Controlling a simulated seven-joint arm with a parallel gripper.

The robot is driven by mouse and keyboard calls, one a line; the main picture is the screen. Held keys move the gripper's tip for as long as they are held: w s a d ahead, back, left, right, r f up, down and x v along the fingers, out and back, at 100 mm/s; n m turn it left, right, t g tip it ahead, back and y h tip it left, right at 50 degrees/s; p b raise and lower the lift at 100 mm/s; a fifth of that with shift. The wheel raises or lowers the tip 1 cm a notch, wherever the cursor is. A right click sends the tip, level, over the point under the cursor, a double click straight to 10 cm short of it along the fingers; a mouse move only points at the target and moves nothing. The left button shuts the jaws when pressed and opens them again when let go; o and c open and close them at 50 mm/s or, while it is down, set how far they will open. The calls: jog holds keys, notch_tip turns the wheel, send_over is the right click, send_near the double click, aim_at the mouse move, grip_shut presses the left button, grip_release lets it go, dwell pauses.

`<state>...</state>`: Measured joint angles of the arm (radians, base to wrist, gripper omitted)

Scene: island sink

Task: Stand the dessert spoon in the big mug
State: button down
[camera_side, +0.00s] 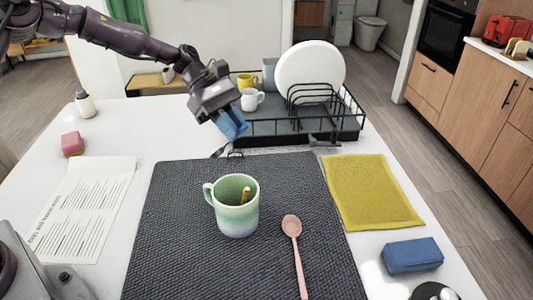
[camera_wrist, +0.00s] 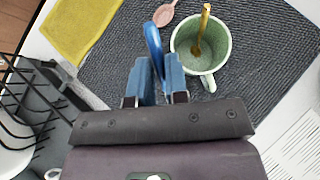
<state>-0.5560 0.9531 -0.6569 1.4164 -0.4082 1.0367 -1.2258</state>
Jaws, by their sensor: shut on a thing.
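The big mug (camera_side: 222,215) is green fading to pale at its base and stands upright on the dark mat. A gold-coloured handle (camera_side: 246,194) leans inside it; it also shows in the wrist view (camera_wrist: 203,25). My gripper (camera_side: 236,133) is behind the mug, above the mat's far edge. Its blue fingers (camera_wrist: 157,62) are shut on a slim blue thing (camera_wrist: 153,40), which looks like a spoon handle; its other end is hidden. A pink spoon (camera_side: 292,228) lies on the mat right of the mug. I cannot tell which is the dessert spoon.
A black dish rack (camera_side: 350,112) with a white plate (camera_side: 310,72) and small mugs stands behind the mat. A yellow cloth (camera_side: 370,190) and a blue block (camera_side: 412,255) lie at the right. Paper (camera_side: 85,205) lies at the left. The mat (camera_side: 180,260) is clear in front of the mug.

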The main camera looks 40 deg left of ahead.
jog(key=s+d+r+h, duration=0.2)
jog(key=s+r+h, duration=0.15)
jog(key=r, duration=0.25)
jog(key=s+d+r+h, duration=0.2)
jog(key=r+h, duration=0.2)
jog(key=r, duration=0.2)
notch_tip(320, 180, down, 14)
jog(key=shift+s+a, duration=0.2)
jog(key=shift+a, duration=0.05)
dwell(0.7)
jog(key=shift+r+h, duration=0.1)
jog(key=shift+h, duration=0.15)
jog(key=c, duration=1.1)
grip_release()
jog(key=shift+o, duration=0.2)
jog(key=a, duration=1.3)
